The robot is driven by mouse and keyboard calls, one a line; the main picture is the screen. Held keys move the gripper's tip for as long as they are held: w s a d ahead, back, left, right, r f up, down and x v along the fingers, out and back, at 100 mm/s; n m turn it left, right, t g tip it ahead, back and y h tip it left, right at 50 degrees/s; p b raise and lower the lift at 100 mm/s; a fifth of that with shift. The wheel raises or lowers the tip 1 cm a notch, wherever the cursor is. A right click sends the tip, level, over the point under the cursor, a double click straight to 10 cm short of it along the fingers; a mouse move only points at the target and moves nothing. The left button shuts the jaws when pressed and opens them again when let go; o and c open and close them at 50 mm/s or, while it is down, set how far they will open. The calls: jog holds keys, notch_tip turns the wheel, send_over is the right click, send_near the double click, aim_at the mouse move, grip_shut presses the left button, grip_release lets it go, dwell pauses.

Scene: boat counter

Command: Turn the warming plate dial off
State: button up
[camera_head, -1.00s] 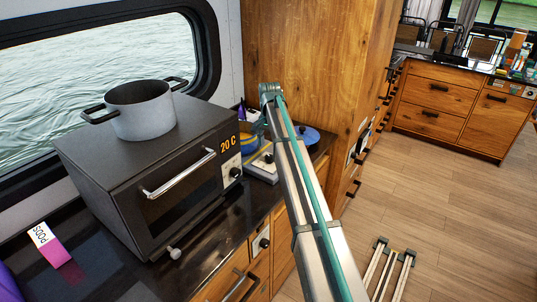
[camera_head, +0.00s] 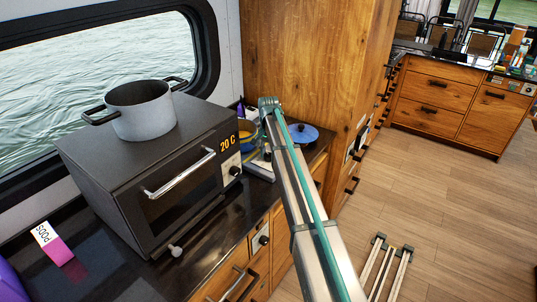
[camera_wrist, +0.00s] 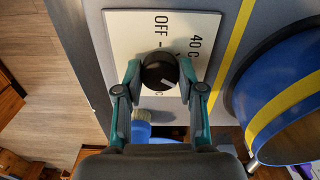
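The warming plate (camera_head: 259,172) is partly hidden behind my arm, right of the oven, in the head view. In the wrist view its white label panel (camera_wrist: 122,28) reads "OFF" and "40 C". The round black dial (camera_wrist: 160,72) stands out from this panel, with a pale mark on its lower right side. My gripper (camera_wrist: 160,68) has one fingertip on each side of the dial. The fingertips are very close to it; I cannot tell whether both touch. The gripper is hidden in the head view.
A blue pot with a yellow stripe (camera_wrist: 282,100) is close on the right in the wrist view. In the head view the oven (camera_head: 150,180) carries a grey pot (camera_head: 143,112). A blue lid (camera_head: 303,133) is beyond my arm, and a wooden cabinet (camera_head: 310,60) rises behind.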

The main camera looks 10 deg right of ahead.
jog(key=c, duration=0.4)
jog(key=shift+n, duration=0.3)
jog(key=n+b, duration=0.2)
jog(key=n, duration=0.3)
jog(key=n+b, duration=0.1)
jog(key=n, duration=0.4)
jog(key=shift+n, duration=0.4)
jog(key=n+b, duration=0.1)
jog(key=n, duration=1.1)
jog(key=shift+b, duration=0.4)
jog(key=shift+n, duration=0.4)
